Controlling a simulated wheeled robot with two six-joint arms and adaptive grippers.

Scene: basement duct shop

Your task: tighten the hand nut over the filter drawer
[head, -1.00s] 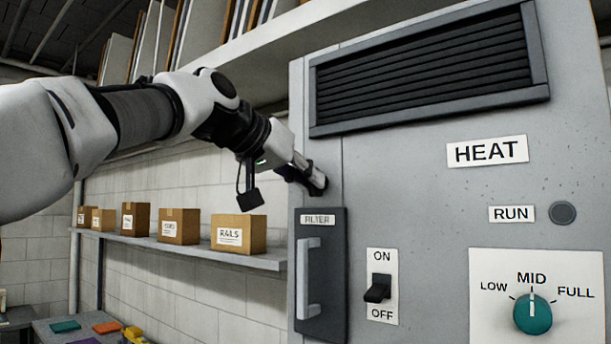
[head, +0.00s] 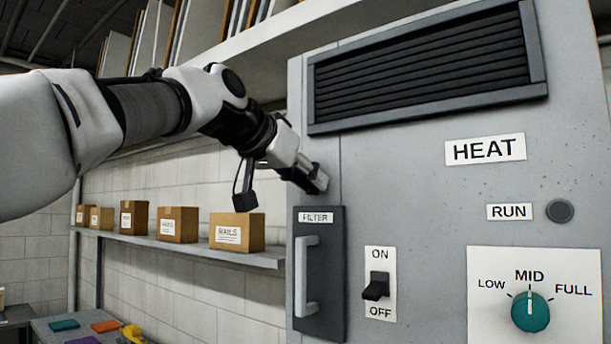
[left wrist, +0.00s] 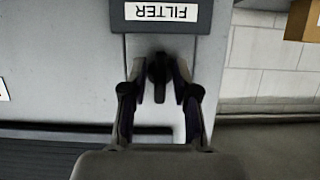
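The dark filter drawer (head: 334,290), with its FILTER label and pale upright handle (head: 306,278), is closed on the left of the grey heater cabinet. My left gripper (head: 318,183) is just above the drawer, close to the cabinet face. In the left wrist view, which is upside down, the dark hand nut (left wrist: 159,68) lies between the two fingertips of my left gripper (left wrist: 158,78). The fingers stand apart, with a narrow gap showing on each side of the nut. The gripper hides the nut in the head view. My right gripper is in neither view.
An ON/OFF switch (head: 376,287), a teal dial (head: 530,312) and a round RUN button (head: 560,211) are on the cabinet to the right. A vent grille (head: 420,72) is above. A shelf (head: 190,246) with several cardboard boxes is at left.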

